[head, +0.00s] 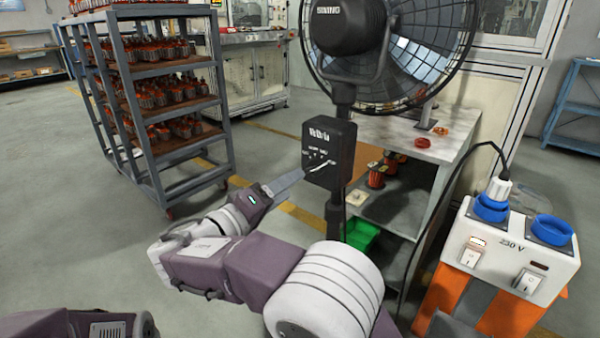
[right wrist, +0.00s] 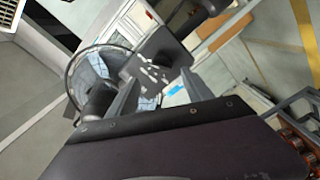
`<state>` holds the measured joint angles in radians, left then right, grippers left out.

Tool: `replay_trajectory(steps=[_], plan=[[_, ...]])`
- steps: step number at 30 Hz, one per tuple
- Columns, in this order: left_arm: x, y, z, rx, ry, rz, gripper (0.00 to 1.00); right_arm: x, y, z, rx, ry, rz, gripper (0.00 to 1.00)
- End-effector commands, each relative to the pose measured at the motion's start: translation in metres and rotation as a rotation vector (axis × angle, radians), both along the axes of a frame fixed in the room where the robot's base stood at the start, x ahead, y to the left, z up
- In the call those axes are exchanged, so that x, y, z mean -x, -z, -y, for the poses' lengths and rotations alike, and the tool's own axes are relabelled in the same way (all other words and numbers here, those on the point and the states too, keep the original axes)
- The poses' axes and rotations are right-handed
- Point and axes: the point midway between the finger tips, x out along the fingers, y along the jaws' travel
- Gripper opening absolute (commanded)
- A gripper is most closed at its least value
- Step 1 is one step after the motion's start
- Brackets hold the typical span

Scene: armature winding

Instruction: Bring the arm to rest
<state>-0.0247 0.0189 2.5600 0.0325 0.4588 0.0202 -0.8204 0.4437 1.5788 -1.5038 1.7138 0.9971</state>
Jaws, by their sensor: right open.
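My right arm reaches from the bottom centre of the head view toward the fan's black control box (head: 330,150). My right gripper (head: 288,184) is just left of the box, and I cannot tell from the head view whether it touches it. In the right wrist view my right gripper (right wrist: 160,80) has its two fingers spread apart, with nothing gripped. The control box, with white markings, shows beyond and between them (right wrist: 152,72). Part of my left arm shows at the bottom left of the head view; its gripper is outside the picture.
A large black fan (head: 345,70) stands on a pole ahead. A 230 V socket box (head: 515,262) with a white plug (head: 498,190) is at right, its cable running toward the fan. A workbench (head: 440,148) is behind the pole. A loaded shelf rack (head: 150,100) stands left. Floor between is clear.

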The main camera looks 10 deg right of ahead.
Motion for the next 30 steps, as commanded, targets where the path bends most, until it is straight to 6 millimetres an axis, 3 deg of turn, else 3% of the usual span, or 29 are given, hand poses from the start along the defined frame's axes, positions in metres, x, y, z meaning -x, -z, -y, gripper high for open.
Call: replay_trajectory(steps=[12,14,17,19,21,24,27,30], plan=[[0.000,-0.004,0.000,0.000,0.000,0.000,0.49,0.004,0.005,-0.001,-0.004,0.005,-0.028,0.59],[0.000,-0.008,0.000,0.000,0.000,0.000,0.49,0.003,0.018,0.014,-0.019,0.021,-0.113,0.59],[0.000,-0.019,0.000,0.000,0.000,0.000,0.49,0.013,0.070,0.060,-0.107,0.063,-0.395,0.59],[0.000,-0.029,0.000,0.000,0.000,0.000,0.49,0.039,0.118,0.092,-0.233,0.084,-0.629,0.59],[0.000,-0.037,0.000,0.000,0.000,0.000,0.49,0.075,0.162,0.110,-0.402,0.091,-0.817,0.59],[0.000,-0.050,0.000,0.000,0.000,0.000,0.49,0.132,0.209,0.114,-0.704,0.079,-0.979,0.59],[0.000,-0.061,0.000,0.000,0.000,0.000,0.49,0.172,0.233,0.100,-1.004,0.054,-0.985,0.59],[0.000,-0.071,0.000,0.000,0.000,0.000,0.49,0.191,0.240,0.090,-1.244,0.045,-0.864,0.59]])
